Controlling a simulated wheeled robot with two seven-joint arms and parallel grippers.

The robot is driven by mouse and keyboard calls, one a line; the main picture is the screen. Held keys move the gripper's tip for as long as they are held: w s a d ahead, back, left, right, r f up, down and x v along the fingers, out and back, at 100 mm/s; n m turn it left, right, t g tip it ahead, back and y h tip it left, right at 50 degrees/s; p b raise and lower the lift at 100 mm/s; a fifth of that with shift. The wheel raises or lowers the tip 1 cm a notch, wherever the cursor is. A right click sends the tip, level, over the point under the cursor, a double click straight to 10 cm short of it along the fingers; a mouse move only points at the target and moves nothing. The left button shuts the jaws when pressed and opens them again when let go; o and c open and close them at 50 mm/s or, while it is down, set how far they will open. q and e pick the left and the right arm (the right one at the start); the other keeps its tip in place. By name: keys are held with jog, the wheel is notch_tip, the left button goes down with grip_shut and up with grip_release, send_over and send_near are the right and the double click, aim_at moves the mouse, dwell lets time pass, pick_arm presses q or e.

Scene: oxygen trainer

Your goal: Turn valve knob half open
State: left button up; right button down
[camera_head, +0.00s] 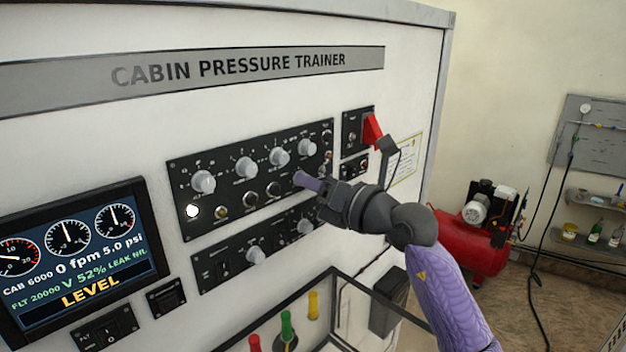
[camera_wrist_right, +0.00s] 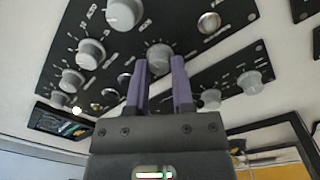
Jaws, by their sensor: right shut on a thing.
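My right gripper (camera_head: 303,180), with purple fingers, reaches in from the right to the lower right of the upper black control panel (camera_head: 176,178). In the right wrist view its two fingers (camera_wrist_right: 158,68) stand on either side of a round grey valve knob (camera_wrist_right: 159,54) and are shut on it. In the head view the gripper hides this knob. The screen (camera_head: 75,262) at the left reads "V 52%", "0 fpm", "5.0 psi" and "LEVEL". My left gripper is in neither view.
Several other grey knobs, such as one at the upper panel's left (camera_head: 203,182), sit close by. A lower panel (camera_head: 210,284) has more knobs. A red guarded switch (camera_head: 372,130) is up right of the gripper. An open-topped frame with coloured levers (camera_head: 287,328) stands below.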

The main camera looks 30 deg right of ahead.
dwell(0.4)
jog(key=shift+c, duration=2.4)
grip_release()
jog(key=shift+s, duration=0.1)
jog(key=b+v, duration=0.4)
jog(key=v, duration=0.5)
jog(key=shift+s+b, duration=0.4)
jog(key=shift+d, duration=0.1)
